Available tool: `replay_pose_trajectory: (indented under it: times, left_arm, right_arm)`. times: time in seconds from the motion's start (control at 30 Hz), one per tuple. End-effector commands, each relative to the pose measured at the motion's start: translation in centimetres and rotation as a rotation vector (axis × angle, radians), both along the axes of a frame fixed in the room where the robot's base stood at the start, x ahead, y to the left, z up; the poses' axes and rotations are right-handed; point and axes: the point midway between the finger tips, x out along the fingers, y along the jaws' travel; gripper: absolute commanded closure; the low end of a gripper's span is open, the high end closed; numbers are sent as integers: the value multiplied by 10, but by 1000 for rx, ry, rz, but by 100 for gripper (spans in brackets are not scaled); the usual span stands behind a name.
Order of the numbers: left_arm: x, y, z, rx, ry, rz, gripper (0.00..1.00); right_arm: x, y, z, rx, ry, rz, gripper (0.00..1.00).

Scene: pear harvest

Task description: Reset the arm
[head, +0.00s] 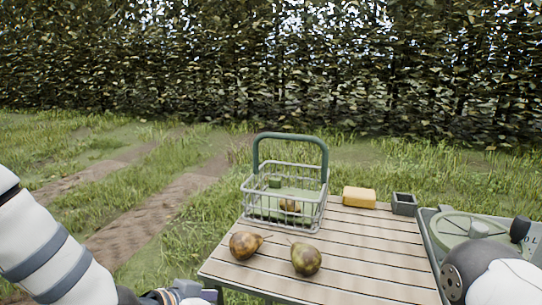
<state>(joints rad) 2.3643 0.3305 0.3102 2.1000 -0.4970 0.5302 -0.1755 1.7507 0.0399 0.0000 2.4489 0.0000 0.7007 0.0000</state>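A wire basket (284,222) with a green handle stands at the back left of the slatted table (375,257). A brown pear (290,205) lies inside it, partly hidden by the wires. A brown pear (245,246) and a greener, brown-blotched pear (306,259) lie on the table in front of the basket. My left arm (50,250) comes in at the lower left. Part of what looks like my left gripper (185,292) shows at the bottom edge, left of the table; its fingers are cut off. My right arm (495,277) shows at the lower right; its gripper is out of frame.
A yellow sponge-like block (359,197) and a small dark grey open box (404,204) sit at the table's back right. A green-grey round-topped device (470,229) stands right of the table. The table's middle and front right are clear. Grass and a hedge lie behind.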

Motion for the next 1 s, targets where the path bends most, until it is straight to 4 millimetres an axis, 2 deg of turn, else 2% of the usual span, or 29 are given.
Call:
replay_pose_trajectory:
  times: [0.03, 0.07, 0.1, 0.17, 0.23, 0.27, 0.3, 0.4, 0.5, 0.63, 1.0]
  left_arm:
    - [-27, 6, -32, 17, 95, 24, 26]
    - [-45, 10, -50, 28, 155, 44, 26]
    - [-71, 17, -75, 46, 238, 75, 26]
    - [-115, 30, -109, 83, 367, 124, 26]
    - [-174, 49, -142, 142, 519, 187, 26]
    - [-199, 58, -154, 171, 580, 215, 26]
    - [-233, 70, -165, 214, 659, 251, 26]
    - [-307, 100, -180, 321, 818, 327, 26]
    - [-357, 123, -181, 408, 919, 382, 26]
    - [-385, 136, -179, 463, 971, 413, 26]
    - [-387, 138, -178, 468, 976, 416, 26]
  right_arm:
    - [0, 0, 0, 0, -1, 0, 100]
    - [0, 0, 1, 0, -2, 0, 100]
    - [0, 0, 1, 0, -2, 0, 100]
    - [1, 0, 1, 0, -2, 0, 100]
    - [1, 0, 2, 0, -3, 0, 100]
    - [1, 0, 2, 0, -4, 0, 100]
    - [1, 0, 2, 0, -5, 0, 100]
    - [2, 0, 3, 0, -7, 0, 100]
    - [2, 0, 3, 0, -8, 0, 100]
    - [2, 0, 3, 1, -9, 0, 100]
    - [2, 0, 3, 0, -9, 0, 100]
